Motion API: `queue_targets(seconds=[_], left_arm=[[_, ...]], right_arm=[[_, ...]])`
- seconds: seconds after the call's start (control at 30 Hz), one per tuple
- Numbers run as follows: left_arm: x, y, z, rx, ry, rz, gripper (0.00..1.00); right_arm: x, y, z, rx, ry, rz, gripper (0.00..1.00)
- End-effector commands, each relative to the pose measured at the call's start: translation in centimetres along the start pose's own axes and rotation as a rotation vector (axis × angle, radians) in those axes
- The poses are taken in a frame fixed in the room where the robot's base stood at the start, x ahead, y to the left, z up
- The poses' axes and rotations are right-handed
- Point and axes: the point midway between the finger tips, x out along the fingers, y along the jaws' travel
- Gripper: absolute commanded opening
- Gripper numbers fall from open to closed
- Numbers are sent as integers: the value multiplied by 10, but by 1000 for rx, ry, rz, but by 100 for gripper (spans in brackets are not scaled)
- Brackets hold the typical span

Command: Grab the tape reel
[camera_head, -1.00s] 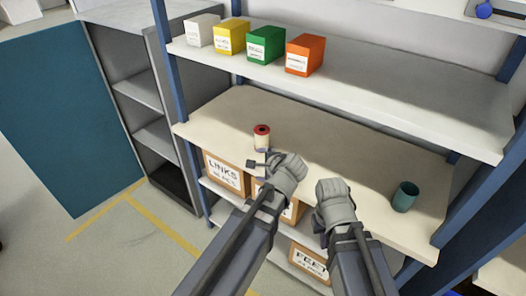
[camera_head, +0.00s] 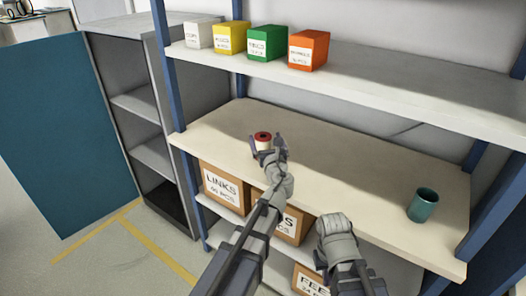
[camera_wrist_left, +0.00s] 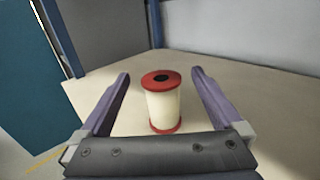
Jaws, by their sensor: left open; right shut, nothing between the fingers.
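The tape reel (camera_head: 262,141) stands upright on the middle shelf, with a red top and a cream body. In the left wrist view the reel (camera_wrist_left: 162,103) also shows a red base and a dark centre hole. My left gripper (camera_head: 268,146) is at the reel, partly covering it in the head view. In the left wrist view its open fingers (camera_wrist_left: 160,88) lie on either side of the reel, with a gap on each side. My right gripper (camera_head: 335,225) is shut and empty, in front of the shelf edge to the right.
The middle shelf (camera_head: 330,180) is mostly clear. A teal cup (camera_head: 422,205) stands at its right. White, yellow, green and orange boxes (camera_head: 308,50) stand on the upper shelf above. Labelled cartons (camera_head: 222,188) sit below. A blue post (camera_head: 165,70) rises at the left.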

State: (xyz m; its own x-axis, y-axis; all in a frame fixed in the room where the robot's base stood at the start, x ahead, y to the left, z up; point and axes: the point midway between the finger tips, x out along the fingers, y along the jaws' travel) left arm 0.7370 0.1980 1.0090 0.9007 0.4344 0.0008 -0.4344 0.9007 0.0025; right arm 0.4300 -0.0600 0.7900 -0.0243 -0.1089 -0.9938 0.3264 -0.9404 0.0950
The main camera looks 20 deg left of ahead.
Motion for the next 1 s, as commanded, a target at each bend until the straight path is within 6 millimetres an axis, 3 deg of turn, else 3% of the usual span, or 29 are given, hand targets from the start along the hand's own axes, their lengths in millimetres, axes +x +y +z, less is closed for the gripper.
queue_targets(seconds=[0.03,0.47,0.6,0.87,1.0], left_arm=[[0,0,-13,-1,0,0,100],[0,0,-73,-2,1,1,100],[24,0,-64,-2,1,4,100],[29,0,-64,-2,1,1,100],[44,-1,-64,-2,1,2,100]], right_arm=[[13,-1,-1,0,0,0,0],[73,-7,-4,0,0,0,0],[64,-6,-4,0,0,0,0],[64,-6,-4,0,0,0,0],[64,-6,-4,0,0,0,0]])
